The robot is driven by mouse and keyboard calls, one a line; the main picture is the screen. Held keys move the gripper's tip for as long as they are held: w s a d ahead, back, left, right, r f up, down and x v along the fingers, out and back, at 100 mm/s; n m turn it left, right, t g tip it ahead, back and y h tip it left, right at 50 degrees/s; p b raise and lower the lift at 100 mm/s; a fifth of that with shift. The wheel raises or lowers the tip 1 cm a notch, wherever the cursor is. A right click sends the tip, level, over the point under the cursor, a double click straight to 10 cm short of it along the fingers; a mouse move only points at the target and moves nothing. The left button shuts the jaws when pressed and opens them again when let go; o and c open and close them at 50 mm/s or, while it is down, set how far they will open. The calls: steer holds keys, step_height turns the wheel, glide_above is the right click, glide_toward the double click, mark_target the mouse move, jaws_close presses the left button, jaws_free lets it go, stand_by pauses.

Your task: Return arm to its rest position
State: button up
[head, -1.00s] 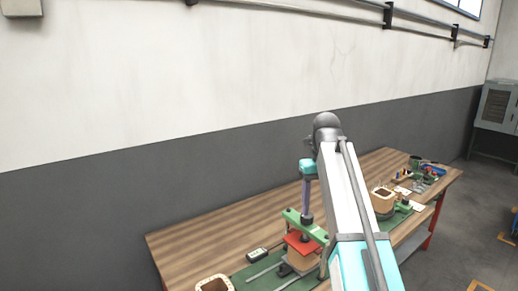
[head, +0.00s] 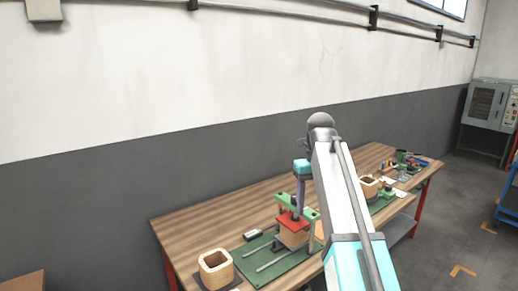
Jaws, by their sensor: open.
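My arm rises from the bottom right of the head view to a dark elbow, then bends down to a cyan joint. My gripper (head: 298,208) hangs below that joint, small and dark, in front of the green-framed press. It is open. I cannot make out its fingertips clearly or tell whether they touch the press. The press (head: 312,214) has a red plate (head: 291,225) and stands over a tan coil form (head: 293,239) on the bench.
The wooden workbench (head: 190,230) runs along the wall. A square tan coil form (head: 216,268) stands at its near end, beside a green mat (head: 277,270). Another coil form (head: 369,186) is past my arm. A grey cabinet (head: 487,105) stands at far right. Bare floor lies right of the bench.

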steer(key=s+f+n+g+b, duration=0.15)
steer(key=s+f, duration=0.25)
steer(key=f, duration=1)
steer(key=s+f+g+b, duration=0.15)
steer(key=s+f, duration=0.35)
steer(key=f, duration=0.9)
steer(key=s+f+n+g+b, duration=0.1)
steer(key=s+f+g, duration=0.25)
steer(key=f, duration=1.15)
steer(key=s+f+n+b, duration=0.2)
steer(key=s+f+n, duration=2.6)
steer(key=s+n, duration=0.1)
steer(key=shift+s+f+n+t, duration=0.3)
steer(key=shift+s+n+t, duration=0.05)
steer(key=shift+n, duration=0.5)
